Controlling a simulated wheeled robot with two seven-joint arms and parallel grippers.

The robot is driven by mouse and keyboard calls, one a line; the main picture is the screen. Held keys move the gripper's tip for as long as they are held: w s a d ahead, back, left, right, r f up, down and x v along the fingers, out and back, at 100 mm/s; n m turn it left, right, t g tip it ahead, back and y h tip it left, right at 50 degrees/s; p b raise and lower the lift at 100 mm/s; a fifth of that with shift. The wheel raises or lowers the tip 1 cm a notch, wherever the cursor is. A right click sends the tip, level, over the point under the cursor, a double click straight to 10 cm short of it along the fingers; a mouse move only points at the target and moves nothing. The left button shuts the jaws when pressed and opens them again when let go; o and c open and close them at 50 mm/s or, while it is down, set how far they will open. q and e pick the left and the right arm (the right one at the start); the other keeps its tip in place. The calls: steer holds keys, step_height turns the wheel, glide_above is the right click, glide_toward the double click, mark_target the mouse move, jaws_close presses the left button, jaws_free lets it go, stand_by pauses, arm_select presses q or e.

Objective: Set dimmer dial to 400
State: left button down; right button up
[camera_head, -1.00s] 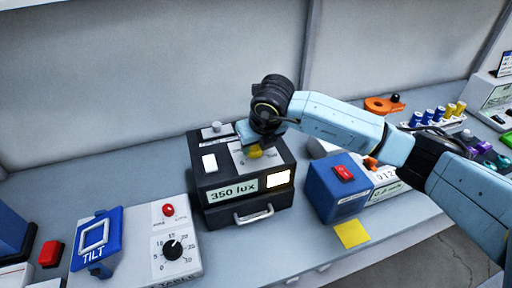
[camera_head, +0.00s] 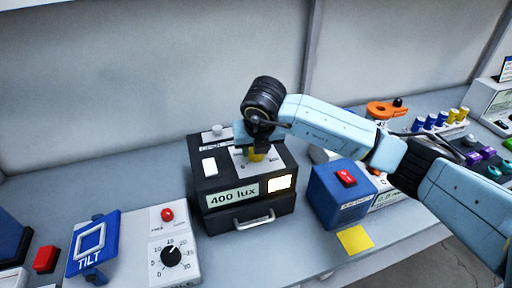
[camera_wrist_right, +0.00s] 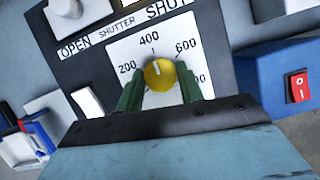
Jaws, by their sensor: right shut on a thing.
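The dimmer dial is a yellow knob (camera_wrist_right: 160,74) on a white scale plate (camera_wrist_right: 122,50) on top of a black box (camera_head: 206,186). In the right wrist view its white pointer line points up at the 400 mark. The box's front display (camera_head: 233,195) reads "400 lux". My right gripper (camera_wrist_right: 160,88) has its green fingers on both sides of the yellow knob and is shut on it. In the head view the knob (camera_head: 257,155) shows partly below my right wrist. My left gripper is not in view.
A white rocker switch (camera_head: 209,166) and a shutter knob (camera_head: 217,131) sit on the same box. A blue box with a red switch (camera_head: 346,177) stands at right. A timer box (camera_head: 172,256) and blue TILT stand (camera_head: 92,243) are at left.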

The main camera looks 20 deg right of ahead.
steer(key=o, duration=1)
steer(key=shift+r, duration=0.1)
steer(key=b+v, duration=0.1)
steer(key=v, duration=1.2)
steer(key=shift+r, duration=0.1)
